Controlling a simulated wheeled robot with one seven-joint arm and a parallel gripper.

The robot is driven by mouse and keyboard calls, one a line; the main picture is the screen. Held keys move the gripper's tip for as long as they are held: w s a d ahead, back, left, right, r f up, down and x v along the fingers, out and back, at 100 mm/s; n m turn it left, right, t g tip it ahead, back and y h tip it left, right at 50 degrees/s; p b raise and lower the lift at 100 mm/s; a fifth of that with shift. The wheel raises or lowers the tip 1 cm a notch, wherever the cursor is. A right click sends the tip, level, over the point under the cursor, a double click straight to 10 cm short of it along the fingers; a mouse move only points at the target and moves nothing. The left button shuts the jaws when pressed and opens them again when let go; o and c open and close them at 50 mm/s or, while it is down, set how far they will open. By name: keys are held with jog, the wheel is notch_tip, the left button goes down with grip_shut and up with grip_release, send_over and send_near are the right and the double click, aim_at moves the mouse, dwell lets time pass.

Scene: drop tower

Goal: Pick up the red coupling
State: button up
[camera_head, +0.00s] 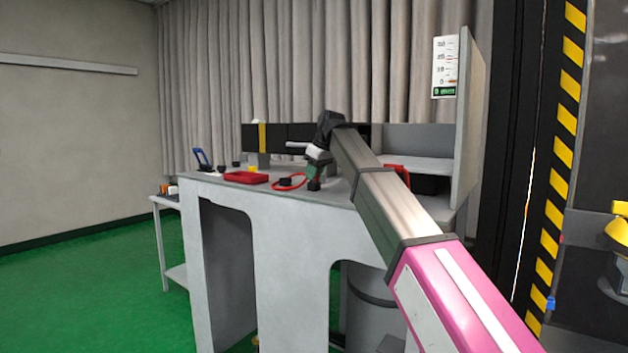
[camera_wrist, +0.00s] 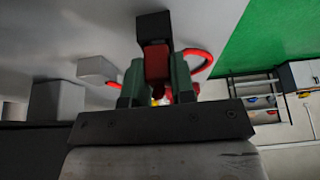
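The red coupling (camera_wrist: 156,63) shows in the wrist view as a red block with a black block-shaped end (camera_wrist: 154,27) beyond it. My gripper (camera_wrist: 158,68) has green fingers, one on each side of the red block, with no clear gap between them and it. In the head view my gripper (camera_head: 314,174) points down over the bench top, with a small dark end just below the fingers. The fingers and arm hide most of the coupling there. I cannot tell whether it touches the bench.
A red cable (camera_head: 291,188) loops on the bench (camera_head: 340,197) left of my gripper, near a dark piece (camera_head: 286,183). A red tray (camera_head: 246,178), a yellow cup (camera_head: 253,169) and a blue-handled tool (camera_head: 202,159) sit further left. A shelf (camera_head: 420,163) and upright panel stand at right.

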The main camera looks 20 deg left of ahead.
jog(key=shift+r, duration=0.2)
jog(key=shift+r, duration=0.25)
notch_tip(320, 180, up, 4)
jog(key=shift+w+f, duration=0.1)
jog(key=shift+f, duration=0.1)
jog(key=a+r, duration=0.6)
jog(key=a, duration=0.5)
jog(key=shift+w+a+f, duration=0.15)
jog(key=shift+w+f, duration=0.4)
jog(key=shift+f, duration=0.55)
jog(key=shift+w+a+f, duration=0.2)
jog(key=shift+w+f, duration=0.35)
jog(key=shift+f, duration=0.55)
jog(key=shift+w+a+f, duration=0.15)
jog(key=shift+w+f, duration=0.4)
jog(key=shift+f, duration=0.55)
jog(key=shift+f, duration=0.65)
jog(key=shift+f, duration=1.05)
jog(key=shift+f, duration=0.3)
